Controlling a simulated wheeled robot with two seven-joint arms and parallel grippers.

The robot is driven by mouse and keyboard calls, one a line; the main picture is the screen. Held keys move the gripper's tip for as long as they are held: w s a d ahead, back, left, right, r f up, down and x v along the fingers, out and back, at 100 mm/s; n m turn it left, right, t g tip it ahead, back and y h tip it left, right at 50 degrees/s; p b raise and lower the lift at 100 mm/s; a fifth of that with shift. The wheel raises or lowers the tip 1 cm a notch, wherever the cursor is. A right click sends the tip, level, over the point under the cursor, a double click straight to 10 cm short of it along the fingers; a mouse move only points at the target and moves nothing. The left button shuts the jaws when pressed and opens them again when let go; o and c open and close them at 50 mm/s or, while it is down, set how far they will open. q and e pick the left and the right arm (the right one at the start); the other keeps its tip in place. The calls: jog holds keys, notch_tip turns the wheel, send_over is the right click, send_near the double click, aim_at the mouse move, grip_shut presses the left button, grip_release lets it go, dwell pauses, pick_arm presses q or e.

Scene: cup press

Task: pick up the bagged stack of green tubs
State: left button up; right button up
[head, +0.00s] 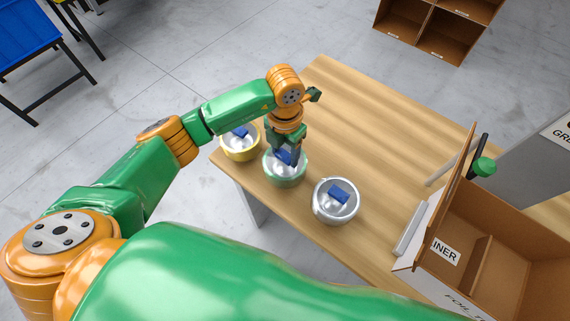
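The bagged stack of green tubs (285,180) stands on the wooden table near its left edge, between a yellow stack and a silver-grey one. Its rim is green and the clear bag on top is gathered under a blue piece (284,157). My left gripper (285,159) points down right over it, with its fingers at the blue piece, one to each side. The fingers partly hide the blue piece and the bag top, so I cannot tell whether they are closed on it. My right gripper is not in view.
The yellow stack (240,147) is close on the left, and the silver-grey stack (336,202) is at the right, both with blue pieces on top. An open cardboard box (484,258) stands at the right. The table's far middle (360,110) is clear.

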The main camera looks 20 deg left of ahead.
pick_arm(q)
grip_shut()
